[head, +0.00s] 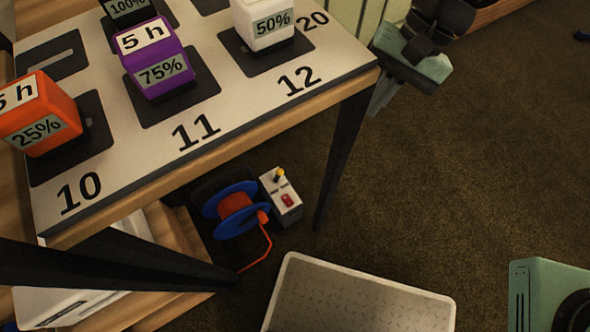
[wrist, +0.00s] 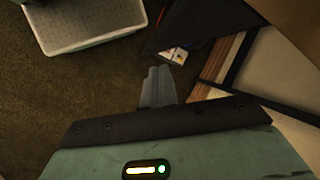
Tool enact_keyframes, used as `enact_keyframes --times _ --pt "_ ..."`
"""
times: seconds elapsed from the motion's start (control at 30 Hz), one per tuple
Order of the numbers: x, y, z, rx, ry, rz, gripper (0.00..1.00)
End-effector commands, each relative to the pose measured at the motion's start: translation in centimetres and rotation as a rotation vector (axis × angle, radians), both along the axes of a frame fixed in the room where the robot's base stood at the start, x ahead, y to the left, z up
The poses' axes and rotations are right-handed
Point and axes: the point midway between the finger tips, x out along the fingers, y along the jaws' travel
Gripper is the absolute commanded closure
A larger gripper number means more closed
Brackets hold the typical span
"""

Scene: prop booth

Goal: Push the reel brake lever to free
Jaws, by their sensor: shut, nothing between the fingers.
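The cable reel (head: 237,209) has blue flanges and orange-red cable and stands on the floor under the table. Beside it is a white-topped box (head: 283,194) with a red mark. The brake lever (head: 279,174) stands on that box with a yellow knob. In the wrist view the box (wrist: 174,55) is small, just beyond the fingertips and partly in dark shadow. My gripper (head: 378,107) is shut and empty, right of the table corner, above and right of the box in the picture. Its fingers (wrist: 158,75) also show in the wrist view, apart from the lever.
The table (head: 240,128) carries several coloured battery blocks on numbered pads. Its dark leg (head: 343,160) stands just right of the reel box. A grey tray with a pale rim (head: 370,268) lies on the floor in front. Open carpet (head: 480,180) is to the right.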

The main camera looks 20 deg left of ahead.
Motion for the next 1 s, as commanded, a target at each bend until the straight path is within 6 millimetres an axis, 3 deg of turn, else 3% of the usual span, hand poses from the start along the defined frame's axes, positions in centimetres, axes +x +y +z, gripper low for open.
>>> enact_keyframes --times 0.03,0.37,0.7,0.9,1.0 --pt "0.6 0.4 -2.6 0.004 0.027 -0.034 1.0" --pt "4.9 3.2 -16.0 0.028 0.237 -0.311 1.0" --pt "8.9 5.0 -30.6 0.041 0.48 -0.616 1.0" --pt "10.7 5.5 -38.0 0.043 0.61 -0.773 1.0" --pt "11.2 5.6 -40.4 0.042 0.656 -0.827 1.0"
